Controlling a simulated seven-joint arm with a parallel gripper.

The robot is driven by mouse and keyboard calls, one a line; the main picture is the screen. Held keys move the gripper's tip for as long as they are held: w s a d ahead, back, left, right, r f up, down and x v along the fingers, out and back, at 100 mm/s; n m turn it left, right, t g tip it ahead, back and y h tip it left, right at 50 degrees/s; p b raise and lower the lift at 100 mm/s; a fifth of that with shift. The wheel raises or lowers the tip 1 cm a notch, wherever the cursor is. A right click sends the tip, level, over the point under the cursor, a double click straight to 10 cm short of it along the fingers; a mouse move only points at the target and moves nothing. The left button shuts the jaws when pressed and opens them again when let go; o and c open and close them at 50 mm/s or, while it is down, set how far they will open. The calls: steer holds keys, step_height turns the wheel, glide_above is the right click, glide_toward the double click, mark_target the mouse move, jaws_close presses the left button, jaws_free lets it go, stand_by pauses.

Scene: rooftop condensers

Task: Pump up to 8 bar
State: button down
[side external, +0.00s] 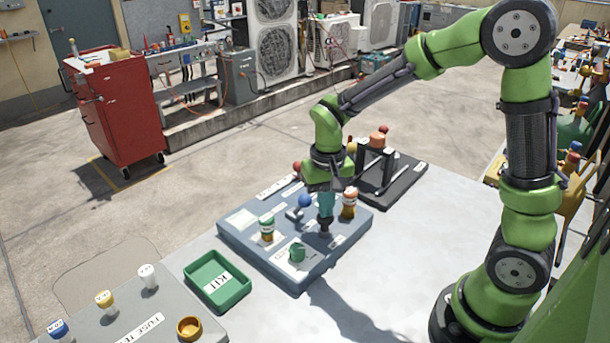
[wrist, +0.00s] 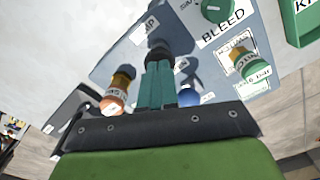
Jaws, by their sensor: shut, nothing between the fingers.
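The blue-grey panel (side external: 310,277) lies on the pale table. My gripper (side external: 326,216) points down over its right part, teal fingers together, with nothing held. Right below the fingertips is a dark knob (side external: 325,228), beside a label that ends in "MP" in the wrist view (wrist: 150,24). The fingertips look close to the knob or touching it; I cannot tell which. A green knob (side external: 297,253) sits nearer the front, by the "BLEED" label (wrist: 223,27). No pressure reading is legible.
On the panel are a blue-ball lever (side external: 305,201), an orange-and-white capped post (side external: 349,203) and a green-and-white capped post (side external: 267,228). A black stand (side external: 400,186) is behind right. The green KIT tray (side external: 240,294) is in front left. Bare table lies to the right.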

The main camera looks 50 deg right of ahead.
steer(key=shift+f, duration=1.3)
steer(key=shift+r, duration=1.9)
steer(key=s+a+r+n+t+y, duration=0.1)
steer(key=s+r+n+t+y, duration=0.1)
steer(key=s+r+t, duration=0.5)
steer(key=s+r, duration=0.4)
steer(key=r, duration=0.2)
steer(key=shift+s+a+r, duration=0.15)
steer(key=shift+s+a, duration=0.2)
steer(key=shift+a, duration=0.05)
